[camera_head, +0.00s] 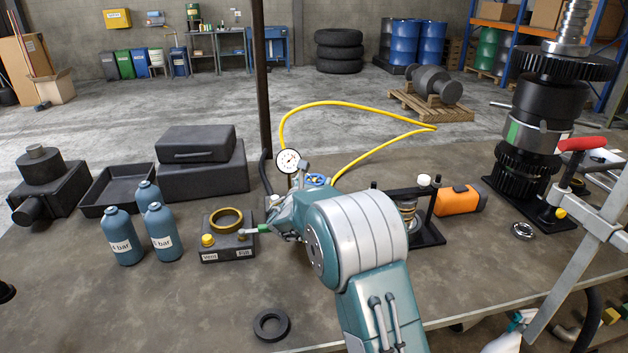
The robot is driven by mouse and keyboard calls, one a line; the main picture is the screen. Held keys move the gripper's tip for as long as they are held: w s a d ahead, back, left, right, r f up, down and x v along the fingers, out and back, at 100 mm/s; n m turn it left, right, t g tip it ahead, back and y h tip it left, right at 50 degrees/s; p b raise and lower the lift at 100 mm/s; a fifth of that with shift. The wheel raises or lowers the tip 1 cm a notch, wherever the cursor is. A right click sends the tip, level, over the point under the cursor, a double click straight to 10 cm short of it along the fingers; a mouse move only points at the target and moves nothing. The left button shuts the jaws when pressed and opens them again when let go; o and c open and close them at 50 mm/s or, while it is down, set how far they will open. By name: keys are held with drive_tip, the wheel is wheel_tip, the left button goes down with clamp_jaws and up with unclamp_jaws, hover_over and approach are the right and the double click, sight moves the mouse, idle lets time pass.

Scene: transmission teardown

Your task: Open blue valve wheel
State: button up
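The blue valve wheel (316,180) is small and sits on the table just behind my arm, to the right of and below a round pressure gauge (288,161). The arm hides part of the valve's base. My gripper (284,216) is in front of and to the left of the wheel, partly hidden by my wrist. Its fingers are too small and covered to tell whether they are open or shut, or whether they touch anything. A yellow hose (350,108) loops from the gauge area.
Left of my gripper is a dark block (226,254) with a brass ring and a green-tipped lever. Blue bottles (123,238) stand further left. A black ring (271,324) lies in front. A dark post (262,80) rises behind. A black press frame (430,232) stands right of my arm.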

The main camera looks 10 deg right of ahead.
drive_tip(key=shift+s, duration=0.1)
drive_tip(key=v, duration=1.2)
drive_tip(key=shift+f, duration=0.1)
drive_tip(key=shift+a, duration=0.15)
